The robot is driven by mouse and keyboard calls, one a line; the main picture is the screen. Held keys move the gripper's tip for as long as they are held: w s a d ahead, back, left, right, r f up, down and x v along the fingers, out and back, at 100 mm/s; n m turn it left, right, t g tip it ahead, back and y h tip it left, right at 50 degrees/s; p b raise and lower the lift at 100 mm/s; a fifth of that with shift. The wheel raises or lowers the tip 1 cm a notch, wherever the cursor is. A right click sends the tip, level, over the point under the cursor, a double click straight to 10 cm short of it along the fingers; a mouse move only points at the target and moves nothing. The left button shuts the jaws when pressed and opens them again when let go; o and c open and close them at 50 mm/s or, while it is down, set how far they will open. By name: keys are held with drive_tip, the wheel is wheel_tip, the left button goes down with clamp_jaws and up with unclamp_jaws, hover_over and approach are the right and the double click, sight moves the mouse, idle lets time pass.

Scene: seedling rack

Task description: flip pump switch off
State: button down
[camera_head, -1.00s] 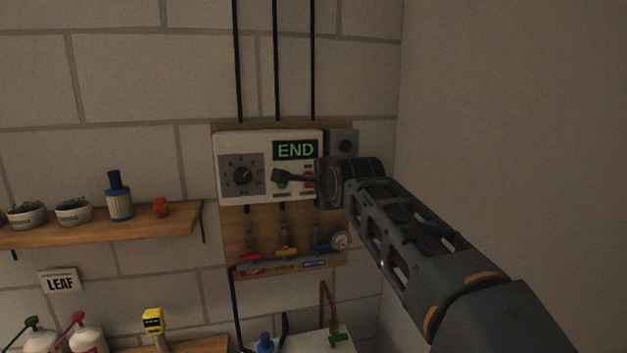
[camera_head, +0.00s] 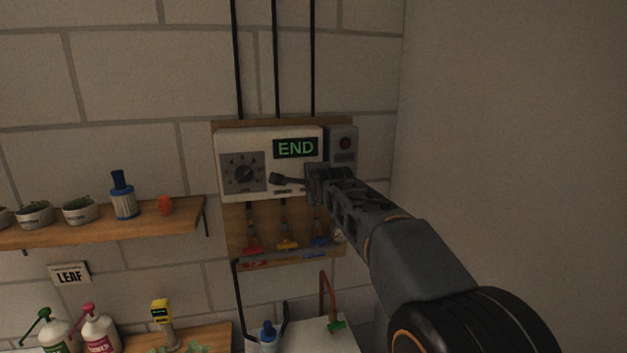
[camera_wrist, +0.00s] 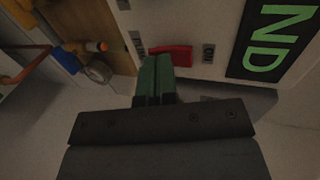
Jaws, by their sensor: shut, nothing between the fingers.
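The white control box (camera_head: 230,145) hangs on the wall with a lit END display (camera_head: 296,148) and a dial (camera_head: 243,172). In the wrist view a red switch (camera_wrist: 178,52) sits on the white face between two small dark labels. In the head view my gripper hides it. My gripper (camera_head: 277,179) is shut and empty, in front of the lower part of the box. In the wrist view its closed fingers (camera_wrist: 155,62) look green towards their ends and overlap the switch's lower left edge. I cannot tell whether they touch it.
Valves with red, yellow and blue handles (camera_head: 287,245) sit below. A shelf (camera_head: 110,225) with pots is at left. A side wall bounds the right.

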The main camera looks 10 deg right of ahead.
drive_tip(key=t+b, duration=0.1)
drive_tip(key=b, duration=0.4)
drive_tip(key=f+t+b, duration=0.1)
drive_tip(key=b, duration=0.3)
drive_tip(key=shift+w+f+t+b, duration=0.15)
drive_tip(key=shift+w+t+b, duration=0.2)
drive_tip(key=shift+t+b, duration=0.05)
drive_tip(key=s+b, duration=0.5)
drive_tip(key=s, duration=0.9)
drive_tip(key=shift+s+r, duration=0.25)
drive_tip(key=shift+r, duration=0.1)
